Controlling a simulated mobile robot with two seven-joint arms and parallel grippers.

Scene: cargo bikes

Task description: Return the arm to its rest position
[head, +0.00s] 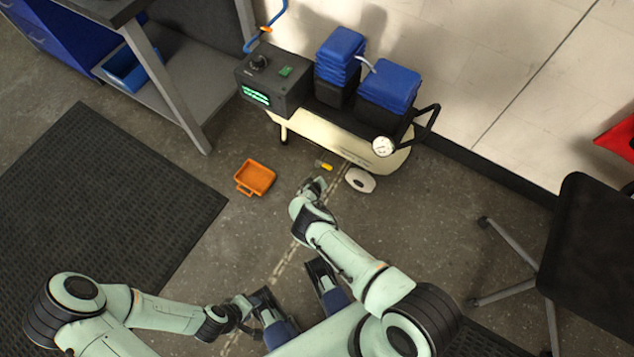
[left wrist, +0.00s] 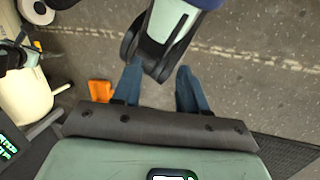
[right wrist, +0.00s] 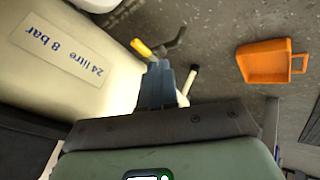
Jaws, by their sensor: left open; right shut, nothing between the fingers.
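My right arm reaches forward in the head view, and its gripper (head: 314,186) is close to the front of the cream air-compressor tank (head: 335,138). In the right wrist view the right gripper's fingers (right wrist: 158,68) are shut with nothing between them. A small valve with a yellow handle (right wrist: 148,48) shows just beyond the fingertips; I cannot tell if they touch it. My left arm is bent low at the left, with its gripper (head: 247,302) over the floor near my body. In the left wrist view its fingers (left wrist: 157,72) are spread and empty.
An orange tray (head: 255,178) lies on the floor left of my right gripper. A white wheel (head: 360,180) is close on its right. A workbench (head: 178,85) stands at the back left and a black chair (head: 590,235) at the right. A dark mat (head: 100,190) covers the left floor.

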